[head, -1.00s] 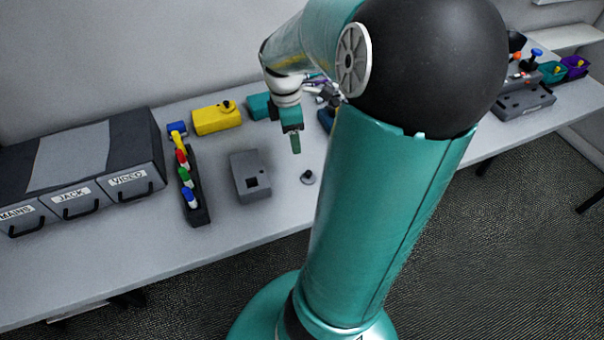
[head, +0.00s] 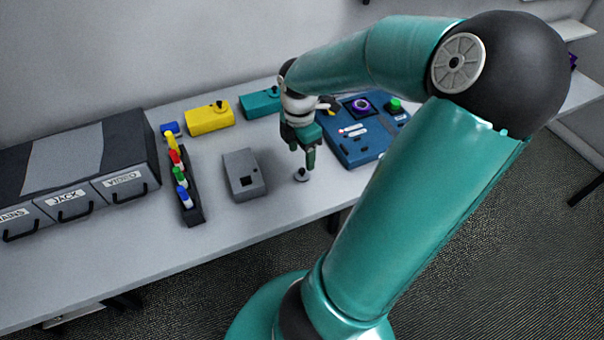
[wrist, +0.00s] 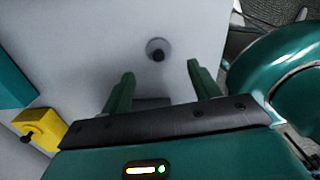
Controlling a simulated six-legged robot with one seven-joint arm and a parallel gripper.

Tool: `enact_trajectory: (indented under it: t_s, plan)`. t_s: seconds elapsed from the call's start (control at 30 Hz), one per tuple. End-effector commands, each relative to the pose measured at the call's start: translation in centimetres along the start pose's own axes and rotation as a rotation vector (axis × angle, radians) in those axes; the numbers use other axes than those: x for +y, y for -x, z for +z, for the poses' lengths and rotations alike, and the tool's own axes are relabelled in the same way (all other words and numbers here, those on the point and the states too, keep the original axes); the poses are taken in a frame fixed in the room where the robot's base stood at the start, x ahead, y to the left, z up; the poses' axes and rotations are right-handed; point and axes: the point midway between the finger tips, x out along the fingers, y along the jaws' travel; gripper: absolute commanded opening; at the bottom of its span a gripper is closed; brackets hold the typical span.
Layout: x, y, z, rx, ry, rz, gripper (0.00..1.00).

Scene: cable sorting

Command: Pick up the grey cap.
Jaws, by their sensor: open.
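The grey cap (head: 302,175) lies on the table near its front edge, right of the grey box. It is a small disc with a dark knob on top. In the wrist view the cap (wrist: 157,50) lies beyond the fingertips, roughly midway between them. My gripper (head: 308,160) is close above the cap in the head view, pointing down. In the wrist view my gripper (wrist: 160,70) has its two green fingers wide apart with nothing between them.
A grey box (head: 243,175) with a square hole stands left of the cap. A black rack (head: 188,205) of coloured plugs is farther left. A blue panel (head: 362,145) sits to the right behind. Yellow (head: 209,119) and teal (head: 261,103) boxes stand at the back.

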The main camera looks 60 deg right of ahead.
Motion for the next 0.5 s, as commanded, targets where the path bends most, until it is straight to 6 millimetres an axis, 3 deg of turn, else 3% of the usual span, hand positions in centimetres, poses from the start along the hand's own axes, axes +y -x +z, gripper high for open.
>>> enact_trajectory:
  t_s: [0.27, 0.5]
  plan:
    - [0.0, -2.3, -0.1, 0.002, 0.003, -0.001, 0.61]
    - [0.3, -5.7, 0.0, 0.004, 0.002, -0.001, 0.61]
